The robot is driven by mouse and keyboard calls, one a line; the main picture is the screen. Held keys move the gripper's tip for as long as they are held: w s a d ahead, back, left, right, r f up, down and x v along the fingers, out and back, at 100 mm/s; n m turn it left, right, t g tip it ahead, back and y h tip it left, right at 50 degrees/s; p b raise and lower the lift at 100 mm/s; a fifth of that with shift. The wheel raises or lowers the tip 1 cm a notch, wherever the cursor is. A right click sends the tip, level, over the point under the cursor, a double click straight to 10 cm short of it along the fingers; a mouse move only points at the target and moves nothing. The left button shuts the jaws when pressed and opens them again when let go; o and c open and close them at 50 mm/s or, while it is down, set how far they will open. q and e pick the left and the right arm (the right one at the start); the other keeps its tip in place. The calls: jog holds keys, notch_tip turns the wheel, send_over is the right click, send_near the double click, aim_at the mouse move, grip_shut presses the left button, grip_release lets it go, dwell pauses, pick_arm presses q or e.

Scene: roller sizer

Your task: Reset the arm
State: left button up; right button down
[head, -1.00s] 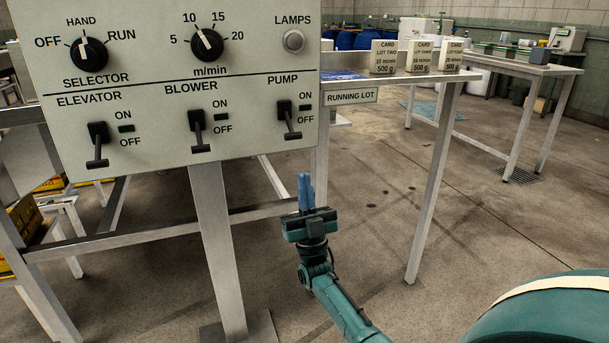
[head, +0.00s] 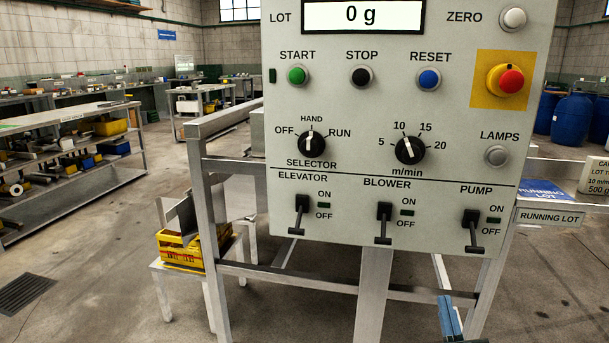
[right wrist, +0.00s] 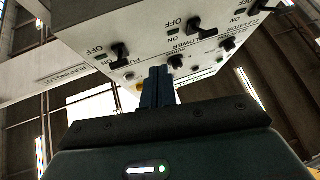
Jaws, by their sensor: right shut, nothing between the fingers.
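The grey control panel (head: 330,220) fills the middle of the head view. Its display (head: 362,16) reads 0 g. The selector knob (head: 311,140) points up to HAND. The elevator (head: 299,215), blower (head: 384,222) and pump (head: 473,230) levers all hang down toward OFF. My right gripper (head: 447,308) shows only its blue fingers at the bottom edge, below the panel and right of its post. In the right wrist view the fingers (right wrist: 158,86) are together and empty, with the panel's underside and switches beyond. My left gripper is not in view.
A metal frame (head: 207,230) stands left of the panel, with a yellow crate (head: 180,250) on a low stand. The running-lot table (head: 560,170) is at the right, with a red emergency button (head: 510,81) on the panel's upper right. Open floor lies at the left.

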pick_arm(q)
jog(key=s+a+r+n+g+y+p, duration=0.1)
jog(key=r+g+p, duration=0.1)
jog(key=p, duration=0.8)
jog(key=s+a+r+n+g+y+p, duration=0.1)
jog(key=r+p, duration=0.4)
jog(key=p, duration=0.6)
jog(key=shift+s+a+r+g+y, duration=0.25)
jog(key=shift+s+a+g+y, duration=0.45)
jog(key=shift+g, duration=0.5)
pick_arm(e)
jog(key=s+a+r+g+y, duration=0.1)
jog(key=s+a+g, duration=0.3)
jog(key=s, duration=0.4)
jog(key=s+a+r+g, duration=0.2)
jog(key=s+a+g, duration=0.3)
jog(key=s, duration=0.2)
jog(key=s+a+r+n+g+y, duration=0.1)
jog(key=s+a+g, duration=0.3)
jog(key=s, duration=0.4)
jog(key=shift+s+a+r+g+y, duration=0.35)
jog(key=shift+r+g, duration=0.15)
jog(key=shift+g, duration=0.3)
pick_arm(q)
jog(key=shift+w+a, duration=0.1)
